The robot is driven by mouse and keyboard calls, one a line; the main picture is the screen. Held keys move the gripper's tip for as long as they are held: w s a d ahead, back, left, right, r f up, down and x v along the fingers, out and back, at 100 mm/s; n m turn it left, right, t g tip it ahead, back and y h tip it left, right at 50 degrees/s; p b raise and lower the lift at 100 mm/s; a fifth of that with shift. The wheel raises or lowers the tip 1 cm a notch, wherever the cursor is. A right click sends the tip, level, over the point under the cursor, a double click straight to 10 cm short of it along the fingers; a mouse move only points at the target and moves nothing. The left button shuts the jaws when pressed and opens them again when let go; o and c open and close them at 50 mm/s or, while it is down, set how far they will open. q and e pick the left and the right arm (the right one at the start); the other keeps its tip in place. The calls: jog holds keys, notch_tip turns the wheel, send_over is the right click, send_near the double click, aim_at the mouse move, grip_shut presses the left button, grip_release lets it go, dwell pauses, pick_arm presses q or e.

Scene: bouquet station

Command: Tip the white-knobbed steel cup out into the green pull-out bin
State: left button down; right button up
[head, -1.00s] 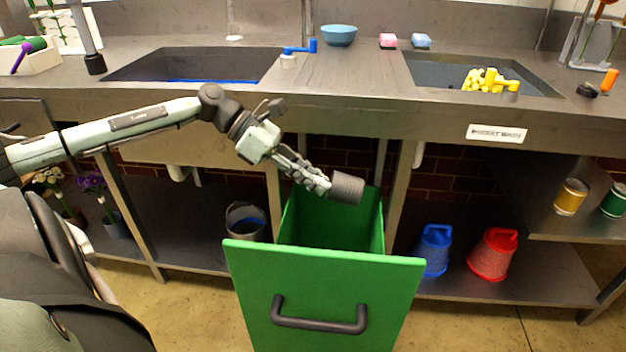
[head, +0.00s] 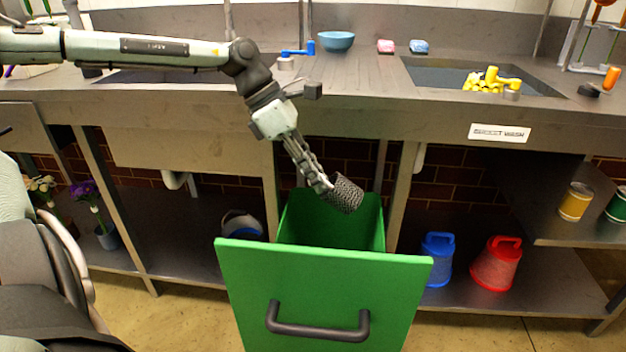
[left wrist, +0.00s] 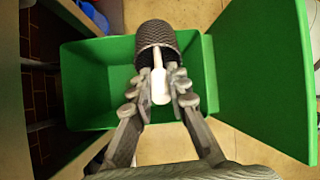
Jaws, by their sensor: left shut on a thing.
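The steel cup (head: 345,194), dark and mesh-textured, hangs tilted downward over the back part of the green pull-out bin (head: 322,262). My left gripper (head: 324,184) is shut on the cup's white knob. In the left wrist view the cup (left wrist: 157,36) lies beyond the fingers, and the white knob (left wrist: 160,86) sits between them. The bin (left wrist: 88,82) stands pulled out and open beneath. No contents are seen leaving the cup, and I cannot tell what is inside it. My right gripper is in neither view.
The steel counter (head: 350,105) runs above and behind the bin. A grey bucket (head: 241,224) stands left of the bin on the lower shelf. A blue bucket (head: 437,260) and a red bucket (head: 496,264) stand to the right. The bin's front has a dark handle (head: 318,328).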

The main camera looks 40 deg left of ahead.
aim_at(332, 185)
pick_arm(q)
jog(key=y+p, duration=0.1)
jog(key=r+g+y, duration=0.1)
jog(key=shift+w+d+g+y+p, duration=0.2)
jog(key=shift+d+g+y+p, duration=0.1)
jog(key=shift+p, duration=0.05)
jog(key=shift+w+d+f+y+b, duration=0.1)
jog(key=shift+f+y+b, duration=0.05)
jog(key=shift+y+b, duration=0.2)
jog(key=shift+w+d+g+y+b, duration=0.15)
jog(key=shift+d+g+y+b, duration=0.2)
jog(key=shift+g+y, duration=0.4)
jog(key=shift+w+g+y, duration=0.1)
jog(key=shift+g+y, duration=0.15)
jog(key=shift+y, duration=0.15)
jog(key=y, duration=0.1)
jog(key=d+g+y, duration=0.1)
jog(key=shift+w+r+g+y+b, duration=0.2)
jog(key=shift+r+g+y+b, duration=0.05)
jog(key=shift+g+y+b, duration=0.05)
jog(key=shift+w+d+r+y, duration=0.1)
jog(key=shift+y, duration=0.3)
jog(key=shift+r+g, duration=0.1)
jog(key=shift+g, duration=0.2)
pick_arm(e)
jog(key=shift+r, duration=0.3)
